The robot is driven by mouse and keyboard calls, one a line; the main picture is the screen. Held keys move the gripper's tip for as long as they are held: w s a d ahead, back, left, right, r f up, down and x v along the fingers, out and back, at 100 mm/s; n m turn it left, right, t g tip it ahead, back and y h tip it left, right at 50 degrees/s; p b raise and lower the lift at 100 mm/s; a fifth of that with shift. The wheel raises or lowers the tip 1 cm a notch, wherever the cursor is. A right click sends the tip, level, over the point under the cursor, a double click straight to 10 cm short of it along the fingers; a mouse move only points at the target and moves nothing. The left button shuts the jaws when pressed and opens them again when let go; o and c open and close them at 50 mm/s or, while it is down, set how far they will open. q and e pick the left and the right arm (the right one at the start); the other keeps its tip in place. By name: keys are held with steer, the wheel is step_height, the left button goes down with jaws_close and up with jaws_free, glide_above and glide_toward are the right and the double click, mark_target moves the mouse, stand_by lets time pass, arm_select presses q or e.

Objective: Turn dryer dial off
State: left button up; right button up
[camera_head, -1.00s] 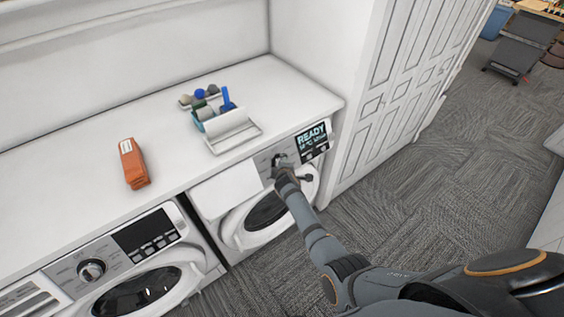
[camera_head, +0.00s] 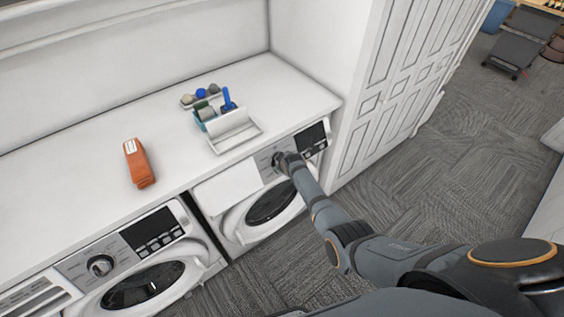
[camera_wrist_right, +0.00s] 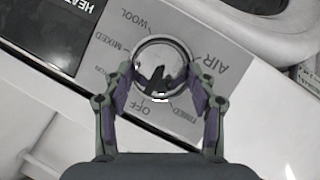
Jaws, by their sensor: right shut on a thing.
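The dryer is the right-hand machine, with a control panel (camera_head: 262,163) under the counter. Its round silver dial (camera_wrist_right: 161,62) shows in the right wrist view, ringed by labels such as WOOL, MIXED, OFF, TIMED and AIR. A small white mark sits on the dial's lower edge, by the OFF label. My right gripper (camera_wrist_right: 160,88) is shut on the dial, with a finger on each side; it also shows at the panel in the head view (camera_head: 281,160), where it hides the dial. The dryer's display (camera_head: 311,137) is dark. My left gripper is out of view.
A second machine with its own dial (camera_head: 100,265) stands to the left. On the white counter are an orange box (camera_head: 139,165) and a white tray (camera_head: 234,137) near several small items. A tall white cabinet (camera_head: 390,80) stands right of the dryer. Grey carpet lies in front.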

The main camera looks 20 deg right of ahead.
steer(key=shift+s+f, duration=0.1)
steer(key=shift+f, duration=0.05)
steer(key=o, duration=1.1)
steer(key=shift+o, duration=0.2)
steer(key=v, duration=1.2)
